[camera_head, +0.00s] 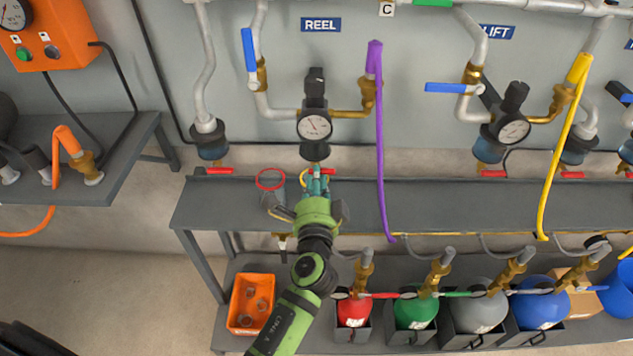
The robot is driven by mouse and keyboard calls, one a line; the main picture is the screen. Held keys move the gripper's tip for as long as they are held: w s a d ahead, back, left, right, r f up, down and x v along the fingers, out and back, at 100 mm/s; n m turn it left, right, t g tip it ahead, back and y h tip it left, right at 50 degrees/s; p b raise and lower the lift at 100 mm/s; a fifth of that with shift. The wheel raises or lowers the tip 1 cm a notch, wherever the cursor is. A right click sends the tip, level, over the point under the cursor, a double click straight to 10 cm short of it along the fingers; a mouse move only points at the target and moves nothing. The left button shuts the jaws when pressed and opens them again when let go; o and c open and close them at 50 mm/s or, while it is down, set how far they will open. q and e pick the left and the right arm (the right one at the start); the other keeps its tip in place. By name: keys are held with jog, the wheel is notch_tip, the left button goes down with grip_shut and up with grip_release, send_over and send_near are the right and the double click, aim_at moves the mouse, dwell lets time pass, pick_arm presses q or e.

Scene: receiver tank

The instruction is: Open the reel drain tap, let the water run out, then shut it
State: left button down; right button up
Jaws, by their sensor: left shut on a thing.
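Under the blue REEL sign (321,25), a regulator with a round gauge (314,126) hangs on the wall, with a dark bowl (314,151) below it. The reel drain tap (330,171) is under that bowl; only a bit of its red lever shows beside my fingers. My left gripper (317,178) is shut on the tap. Its fingers and green wrist hide most of the tap and whatever is directly below it. I cannot tell how far the lever is turned, and no running water is visible. My right gripper is not in view.
A purple hose (379,150) hangs close on the right. Another red tap lever (219,171) is at left. An orange bin (238,318) and several coloured tanks stand below.

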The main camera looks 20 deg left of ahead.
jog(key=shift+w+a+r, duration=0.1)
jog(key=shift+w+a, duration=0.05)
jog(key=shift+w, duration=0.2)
pick_arm(q)
jog(key=c, duration=1.2)
grip_release()
jog(key=v, duration=0.8)
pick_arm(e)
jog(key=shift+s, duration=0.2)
